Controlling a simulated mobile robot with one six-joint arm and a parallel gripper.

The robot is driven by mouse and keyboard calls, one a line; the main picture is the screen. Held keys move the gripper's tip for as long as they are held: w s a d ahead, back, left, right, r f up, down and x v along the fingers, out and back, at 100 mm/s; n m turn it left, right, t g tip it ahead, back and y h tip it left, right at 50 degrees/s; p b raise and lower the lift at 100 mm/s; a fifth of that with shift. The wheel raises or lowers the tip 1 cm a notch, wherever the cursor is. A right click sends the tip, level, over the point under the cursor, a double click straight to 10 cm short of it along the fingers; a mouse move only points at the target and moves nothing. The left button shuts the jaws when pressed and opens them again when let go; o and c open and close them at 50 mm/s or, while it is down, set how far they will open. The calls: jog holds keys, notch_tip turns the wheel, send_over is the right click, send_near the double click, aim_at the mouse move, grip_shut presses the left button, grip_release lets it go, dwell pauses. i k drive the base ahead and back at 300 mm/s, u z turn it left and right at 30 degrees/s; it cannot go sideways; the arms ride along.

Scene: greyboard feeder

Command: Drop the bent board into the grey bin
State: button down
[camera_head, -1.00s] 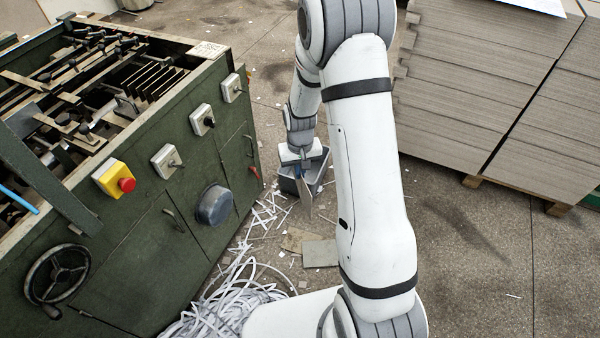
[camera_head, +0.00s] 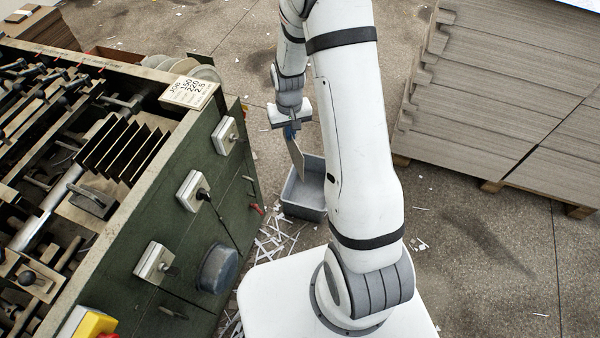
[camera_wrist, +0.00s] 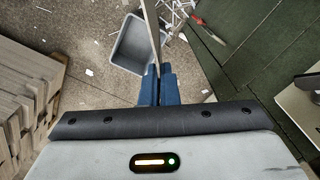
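My gripper (camera_head: 290,130) is shut on the bent board (camera_head: 297,158), a thin grey-brown sheet that hangs down from the fingers. In the wrist view the blue fingertips (camera_wrist: 157,88) pinch the board (camera_wrist: 151,28), which shows nearly edge-on. The grey bin (camera_head: 303,207) stands on the floor close to the green machine, below and slightly right of the board in the head view. In the wrist view the bin (camera_wrist: 127,62) lies beneath and left of the board. My arm hides part of the bin's right side in the head view. The bin's visible floor looks empty.
The green machine (camera_head: 215,255) with knobs and a red-handled tool stands on the left. Stacks of greyboard (camera_head: 490,100) on a pallet stand on the right. Paper strips (camera_head: 270,238) litter the floor by the machine. Open floor lies between machine and stacks.

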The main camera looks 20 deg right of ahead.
aim_at(305, 195)
jog(key=u, duration=0.15)
jog(key=i, duration=0.85)
jog(key=z, duration=1.85)
